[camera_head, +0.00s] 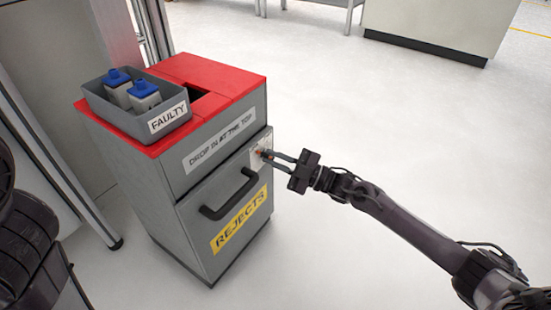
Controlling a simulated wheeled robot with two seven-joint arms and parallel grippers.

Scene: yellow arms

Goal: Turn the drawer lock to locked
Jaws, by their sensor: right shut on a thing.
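A grey reject cabinet (157,195) with a red top stands left of the middle. Its drawer has a black handle (231,196) and a yellow REJECTS label (239,219). The drawer looks closed. The drawer lock (258,153) is a pale plate with an orange-red part at the front's upper right corner. My right gripper (268,155) reaches it from the right and is shut on the lock's turning part, which the fingertips mostly hide. I cannot tell which way the lock is turned. My left gripper is out of view; only dark parts of my arm show at the left edge.
A grey FAULTY tray (118,116) with two blue-capped containers (144,96) sits on the red top (225,78), beside a dark opening (207,104). A frame leg stands left of the cabinet. Open floor (400,130) lies to the right; a pale counter is at the back right.

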